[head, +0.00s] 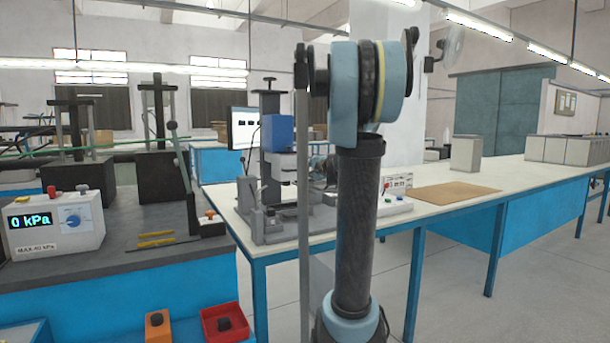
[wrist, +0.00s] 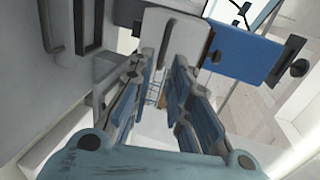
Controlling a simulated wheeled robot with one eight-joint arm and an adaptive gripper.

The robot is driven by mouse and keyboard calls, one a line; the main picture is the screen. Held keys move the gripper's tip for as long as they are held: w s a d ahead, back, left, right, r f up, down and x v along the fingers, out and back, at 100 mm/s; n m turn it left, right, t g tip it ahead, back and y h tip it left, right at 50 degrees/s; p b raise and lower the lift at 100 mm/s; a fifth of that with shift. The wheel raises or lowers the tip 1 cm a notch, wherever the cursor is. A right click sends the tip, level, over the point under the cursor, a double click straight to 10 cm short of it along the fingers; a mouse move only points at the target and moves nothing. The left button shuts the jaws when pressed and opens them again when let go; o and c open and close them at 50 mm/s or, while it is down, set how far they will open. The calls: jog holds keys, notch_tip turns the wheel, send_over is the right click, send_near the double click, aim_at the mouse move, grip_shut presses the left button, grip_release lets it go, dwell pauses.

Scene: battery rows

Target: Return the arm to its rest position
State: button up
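My arm stands upright in the middle of the head view, a dark link with a light blue joint at its top. My gripper is not visible in the head view. In the wrist view my gripper (wrist: 164,68) has its two blue-padded fingers apart, with a clear gap and nothing held between them. A pale grey plate (wrist: 174,36) and a blue block (wrist: 248,48) show past the fingertips; I cannot tell how far off they are.
A white-topped workbench (head: 430,205) bears a press with a blue block (head: 277,133), a brown mat (head: 443,194) and several grey boxes (head: 567,150). A pressure gauge box (head: 52,222) sits on the left bench. Red (head: 226,322) and orange (head: 158,325) bins are below. Floor at right is clear.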

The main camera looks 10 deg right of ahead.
jog(key=s+a+f+n+g, duration=0.45)
jog(key=s+f, duration=0.25)
jog(key=s, duration=0.5)
jog(key=s+a+f+n+g, duration=0.3)
jog(key=s+a+f+n, duration=0.3)
jog(key=s, duration=0.5)
jog(key=s+d+f+n+g+h, duration=0.2)
jog(key=s+d+f, duration=0.1)
jog(key=s+f, duration=0.5)
jog(key=s+d+f+n+g+h, duration=0.2)
jog(key=s+f, duration=0.7)
jog(key=s, duration=0.6)
jog(key=shift+s+d+g+h, duration=0.25)
jog(key=shift+d+g+h, duration=0.25)
jog(key=shift+d, duration=0.75)
jog(key=shift+w, duration=0.1)
jog(key=shift+w+f, duration=0.2)
jog(key=shift+w, duration=0.15)
